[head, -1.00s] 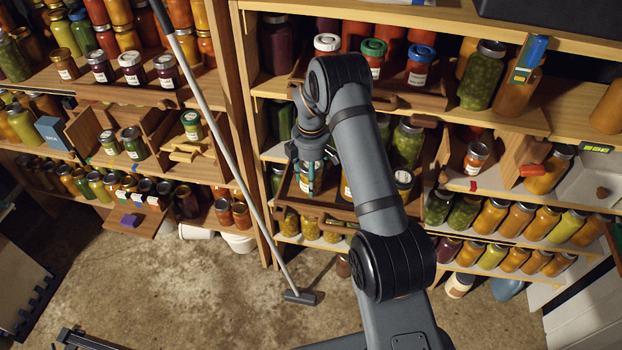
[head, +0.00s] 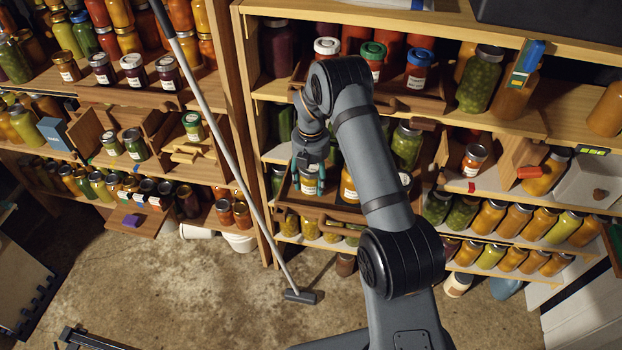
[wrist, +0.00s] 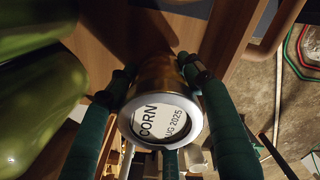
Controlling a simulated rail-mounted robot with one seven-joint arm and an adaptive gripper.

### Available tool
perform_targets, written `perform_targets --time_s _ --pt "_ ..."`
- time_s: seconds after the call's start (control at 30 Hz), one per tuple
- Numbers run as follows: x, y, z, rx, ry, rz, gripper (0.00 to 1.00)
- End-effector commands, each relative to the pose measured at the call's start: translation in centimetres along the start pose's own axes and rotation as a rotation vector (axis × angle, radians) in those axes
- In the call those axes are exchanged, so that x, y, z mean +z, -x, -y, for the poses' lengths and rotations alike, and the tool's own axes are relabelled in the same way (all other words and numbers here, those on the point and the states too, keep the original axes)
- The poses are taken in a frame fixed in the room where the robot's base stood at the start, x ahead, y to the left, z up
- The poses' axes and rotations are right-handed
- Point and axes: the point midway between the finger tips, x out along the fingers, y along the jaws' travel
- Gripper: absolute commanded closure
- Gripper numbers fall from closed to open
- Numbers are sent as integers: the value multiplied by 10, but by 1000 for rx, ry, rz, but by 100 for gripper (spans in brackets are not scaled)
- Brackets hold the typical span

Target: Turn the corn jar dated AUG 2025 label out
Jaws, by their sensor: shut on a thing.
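The corn jar (wrist: 158,76) is between the green fingers of my gripper (wrist: 160,78) in the wrist view. Its lid (wrist: 163,119) faces the camera and carries a white label reading "CORN" and a partly cut-off "UG 2025". Any label on the jar's side is hidden there. In the head view my gripper (head: 309,166) is shut around the jar (head: 312,186) at a wooden tray on the middle shelf. A white patch shows on the jar's front between the fingers. I cannot tell whether its base touches the tray.
An orange jar with a white label (head: 348,190) stands just right of the held jar. Large green jars (wrist: 35,85) are close at the left in the wrist view. The tray's front rail and handle (head: 328,215) lie below. A long pole (head: 230,140) leans left of the shelf.

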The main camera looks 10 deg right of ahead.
Motion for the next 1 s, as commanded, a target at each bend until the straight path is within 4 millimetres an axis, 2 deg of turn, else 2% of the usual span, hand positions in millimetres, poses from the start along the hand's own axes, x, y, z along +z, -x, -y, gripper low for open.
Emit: perform_targets --time_s 0.23,0.27,0.6,0.9,1.0 --pt "0 0 0 0 51 0 75" --pt "0 0 0 0 51 0 49" --pt "0 0 0 0 48 0 29" --pt "0 0 0 0 48 0 27" --pt "0 6 -1 2 48 1 27"
